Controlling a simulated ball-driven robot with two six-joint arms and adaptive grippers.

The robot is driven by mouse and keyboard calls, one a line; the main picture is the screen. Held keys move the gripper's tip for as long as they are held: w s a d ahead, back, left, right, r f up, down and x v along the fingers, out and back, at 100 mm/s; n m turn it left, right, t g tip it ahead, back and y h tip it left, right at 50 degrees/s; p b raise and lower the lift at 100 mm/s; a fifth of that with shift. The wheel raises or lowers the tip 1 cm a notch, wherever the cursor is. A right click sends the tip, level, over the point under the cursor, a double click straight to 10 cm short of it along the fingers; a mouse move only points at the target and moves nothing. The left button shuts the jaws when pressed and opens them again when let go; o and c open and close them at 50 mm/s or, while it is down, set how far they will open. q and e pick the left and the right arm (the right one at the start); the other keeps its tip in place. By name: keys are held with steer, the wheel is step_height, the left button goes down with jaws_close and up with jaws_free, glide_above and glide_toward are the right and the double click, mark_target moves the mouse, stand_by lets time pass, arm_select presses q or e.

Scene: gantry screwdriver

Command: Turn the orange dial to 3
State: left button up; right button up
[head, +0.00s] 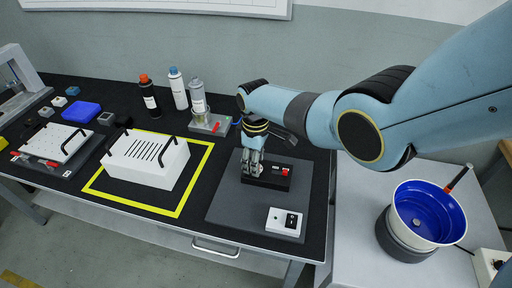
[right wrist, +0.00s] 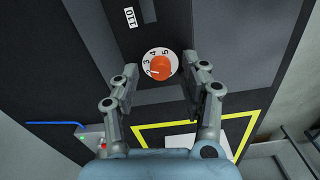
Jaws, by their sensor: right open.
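The orange dial (right wrist: 160,66) sits on a white round plate with the numbers 2, 3, 4 and 5 readable. I cannot tell for sure which number it points at. My right gripper (right wrist: 160,73) is open, with one finger on each side of the dial and a gap to it. In the head view, my right gripper (head: 252,166) points down over the black box (head: 272,182) on the grey mat and hides the dial. A red part (head: 284,172) shows on this box. My left gripper is not in view.
The grey mat (head: 225,208) also bears a white switch box (head: 285,221) in front. Left of it, a white slotted box (head: 145,160) stands inside a yellow outline. Bottles (head: 178,90) stand at the back. A blue-lined bowl (head: 428,212) stands on the right-hand table.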

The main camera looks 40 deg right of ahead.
step_height(320, 180, up, 12)
steer(key=shift+f, duration=0.25)
stand_by(0.6)
